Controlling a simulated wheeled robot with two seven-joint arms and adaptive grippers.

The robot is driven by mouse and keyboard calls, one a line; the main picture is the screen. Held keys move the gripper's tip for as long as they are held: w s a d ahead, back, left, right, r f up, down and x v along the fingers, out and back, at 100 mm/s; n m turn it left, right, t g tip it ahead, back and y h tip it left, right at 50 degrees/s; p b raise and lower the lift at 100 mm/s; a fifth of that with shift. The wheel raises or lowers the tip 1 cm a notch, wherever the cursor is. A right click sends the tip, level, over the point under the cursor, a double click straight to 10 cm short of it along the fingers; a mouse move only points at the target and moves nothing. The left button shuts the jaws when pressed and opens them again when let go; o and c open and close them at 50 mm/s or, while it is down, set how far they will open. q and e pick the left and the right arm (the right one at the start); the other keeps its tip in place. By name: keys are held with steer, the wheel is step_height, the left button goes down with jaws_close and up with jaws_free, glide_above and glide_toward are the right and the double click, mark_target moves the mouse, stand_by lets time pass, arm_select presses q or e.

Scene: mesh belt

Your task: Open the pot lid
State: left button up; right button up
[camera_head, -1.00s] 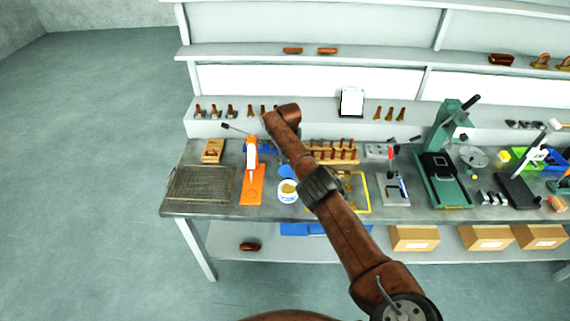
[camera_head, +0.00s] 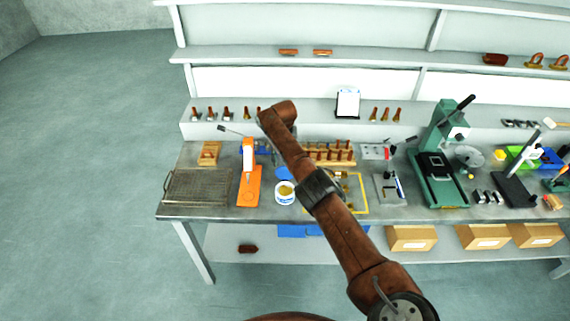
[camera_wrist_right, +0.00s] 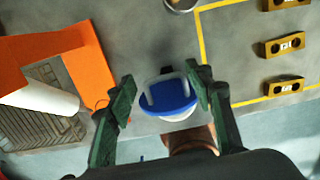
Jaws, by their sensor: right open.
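A small white pot (camera_head: 285,195) with a yellowish round top stands on the bench in the head view. A blue lid-like piece (camera_head: 284,174) shows just behind it, partly hidden by my right arm. In the right wrist view, a blue piece with pale curved side parts (camera_wrist_right: 172,97) lies between the dark green fingers of my right gripper (camera_wrist_right: 160,92). The fingers are open. The right finger is very near the blue piece; I cannot tell if they touch. A white part shows under it. In the head view the right gripper is mostly hidden. My left gripper is not in view.
An orange stand (camera_head: 249,187) is left of the pot, with a mesh belt piece (camera_head: 200,186) beyond it. A yellow-outlined area (camera_head: 366,192) with gold blocks (camera_wrist_right: 285,43) lies to the right. A round metallic-looking item (camera_wrist_right: 180,4) is cut off at the wrist view's top.

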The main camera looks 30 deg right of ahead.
step_height(320, 180, up, 10)
steer(key=shift+s+a, duration=0.2)
steer(key=shift+s, duration=0.2)
stand_by(0.3)
